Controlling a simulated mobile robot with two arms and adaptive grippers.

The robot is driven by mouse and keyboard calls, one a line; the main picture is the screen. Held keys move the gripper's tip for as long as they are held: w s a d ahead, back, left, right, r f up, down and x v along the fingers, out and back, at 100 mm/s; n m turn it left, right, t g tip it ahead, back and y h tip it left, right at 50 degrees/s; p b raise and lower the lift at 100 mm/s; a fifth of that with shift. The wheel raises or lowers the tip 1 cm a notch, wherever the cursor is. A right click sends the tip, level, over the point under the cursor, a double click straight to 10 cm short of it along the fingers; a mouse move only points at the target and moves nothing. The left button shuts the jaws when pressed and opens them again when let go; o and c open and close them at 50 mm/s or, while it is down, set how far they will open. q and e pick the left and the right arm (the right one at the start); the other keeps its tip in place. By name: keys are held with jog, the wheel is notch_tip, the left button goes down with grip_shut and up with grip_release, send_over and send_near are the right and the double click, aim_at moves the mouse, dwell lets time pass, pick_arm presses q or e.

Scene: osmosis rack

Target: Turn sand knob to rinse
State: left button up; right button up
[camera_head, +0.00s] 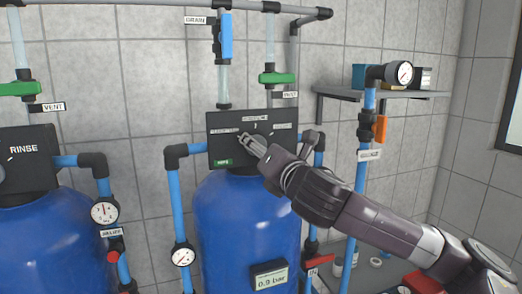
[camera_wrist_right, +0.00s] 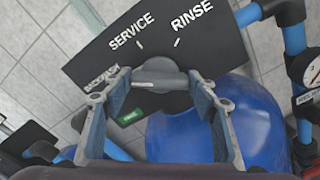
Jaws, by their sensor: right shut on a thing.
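A dark control panel (camera_head: 222,122) sits on top of the middle blue tank (camera_head: 240,215). It carries a grey knob (camera_wrist_right: 160,76), with the words BACKWASH, SERVICE and RINSE around it in the right wrist view. I see no readable sand label. My right gripper (camera_wrist_right: 160,84) is shut on the knob, one finger at each end of its bar. The bar lies roughly level in the wrist view, with a pale mark on it. In the head view my right gripper (camera_head: 250,143) partly covers the knob. My left gripper is not in view.
Another panel (camera_head: 28,148) reading RINSE tops a blue tank (camera_head: 45,245) at left. Blue pipes with gauges (camera_head: 183,254) stand beside the tanks. A small shelf (camera_head: 425,94) is at right. A green valve handle (camera_head: 277,78) is above the middle panel.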

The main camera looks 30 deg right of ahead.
jog(key=m+b, duration=0.2)
jog(key=m, duration=2)
jog(key=shift+m, duration=0.3)
dwell(0.3)
jog(key=o, duration=1.2)
jog(key=shift+c, duration=0.2)
